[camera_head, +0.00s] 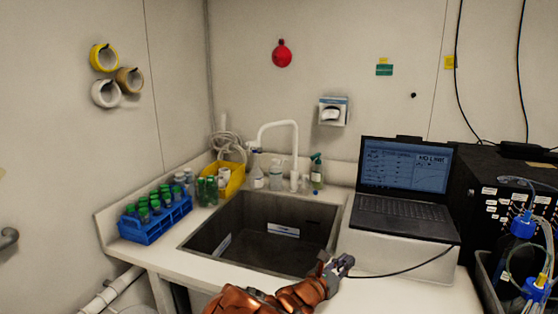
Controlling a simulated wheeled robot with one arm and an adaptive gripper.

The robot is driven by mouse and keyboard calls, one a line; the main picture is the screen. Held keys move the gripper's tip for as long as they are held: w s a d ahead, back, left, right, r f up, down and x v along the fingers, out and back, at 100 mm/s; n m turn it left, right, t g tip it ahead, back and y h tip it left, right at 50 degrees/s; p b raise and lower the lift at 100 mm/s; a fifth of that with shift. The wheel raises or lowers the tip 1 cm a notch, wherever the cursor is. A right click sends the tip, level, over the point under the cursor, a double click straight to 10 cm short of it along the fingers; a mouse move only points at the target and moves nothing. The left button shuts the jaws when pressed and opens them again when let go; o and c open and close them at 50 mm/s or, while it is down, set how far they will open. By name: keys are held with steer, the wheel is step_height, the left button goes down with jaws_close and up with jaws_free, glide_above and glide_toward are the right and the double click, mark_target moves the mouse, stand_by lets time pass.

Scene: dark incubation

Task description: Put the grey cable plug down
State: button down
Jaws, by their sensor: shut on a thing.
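My gripper (328,268), at the end of my copper-coloured arm, is at the bottom centre, over the counter in front of the sink's right corner. It is shut on the grey cable plug (343,262), which shows as a small grey piece at the fingertips. A thin dark cable (405,269) runs from there to the right and up toward the laptop's right side. The fingers and the plug are small and overlap, so the exact grip is hard to tell.
An open laptop (405,190) sits on a white box (390,250) right of the sink (265,230). A blue rack (155,228) of green-capped tubes stands left. Bottles stand behind the sink. Black equipment (500,190) and tubed bottles fill the right. Bare counter (430,295) shows at the front right.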

steer(key=shift+w+r+n+t+y, duration=0.15)
steer(key=shift+r+n+t+y, duration=0.7)
steer(key=shift+r+y, duration=0.6)
steer(key=shift+w+r+n+t+y, duration=0.1)
steer(key=shift+r+n+t+y, duration=0.8)
steer(key=shift+r, duration=0.85)
steer(key=shift+w+r+n+t+y, duration=0.15)
steer(key=shift+r+n+t+y, duration=0.4)
steer(key=shift+r+n+y, duration=0.8)
steer(key=shift+r+m, duration=0.25)
steer(key=shift+m, duration=0.05)
steer(key=c, duration=1.1)
jaws_free()
steer(key=shift+r, duration=0.1)
